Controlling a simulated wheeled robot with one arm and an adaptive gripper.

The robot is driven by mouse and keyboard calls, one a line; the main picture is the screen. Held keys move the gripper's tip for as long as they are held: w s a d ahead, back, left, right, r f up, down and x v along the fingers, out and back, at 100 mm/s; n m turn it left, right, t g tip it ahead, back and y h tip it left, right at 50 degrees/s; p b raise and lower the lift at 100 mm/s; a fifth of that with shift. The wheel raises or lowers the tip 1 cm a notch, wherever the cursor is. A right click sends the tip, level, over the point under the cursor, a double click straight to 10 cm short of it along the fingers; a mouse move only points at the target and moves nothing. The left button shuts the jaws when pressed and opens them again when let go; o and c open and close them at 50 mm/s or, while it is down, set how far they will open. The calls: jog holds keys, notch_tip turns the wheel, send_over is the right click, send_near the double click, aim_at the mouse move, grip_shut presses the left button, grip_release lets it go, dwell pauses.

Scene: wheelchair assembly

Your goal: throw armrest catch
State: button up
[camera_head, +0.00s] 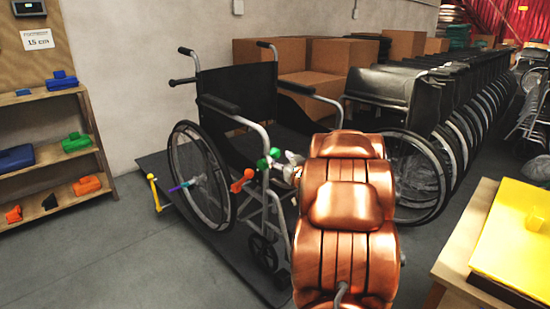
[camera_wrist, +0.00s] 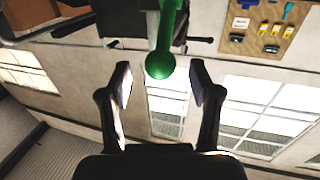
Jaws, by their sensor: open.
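A black wheelchair (camera_head: 238,98) stands on a dark mat, seen from its front corner. A green-knobbed lever (camera_head: 268,160) sits on its frame below the armrest on the right, the only green part there, and seems to be the armrest catch. In the wrist view its round green knob (camera_wrist: 160,64) hangs between and a little beyond my fingertips. My gripper (camera_wrist: 160,84) is open, one finger on each side with gaps, not visibly touching the knob. In the head view my copper arm hides most of the gripper; only a pale part shows beside the green lever.
An orange lever (camera_head: 242,181) is just left of the green one. A purple-and-cyan lever (camera_head: 186,185) is at the wheel, and a yellow lever (camera_head: 154,192) near the mat. Cardboard boxes (camera_head: 333,60) and folded wheelchairs stand behind. A table with a yellow block (camera_head: 515,235) is at right.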

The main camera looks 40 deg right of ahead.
aim_at(278, 156)
jog(key=shift+b+x, duration=0.4)
jog(key=shift+x, duration=1.4)
grip_shut()
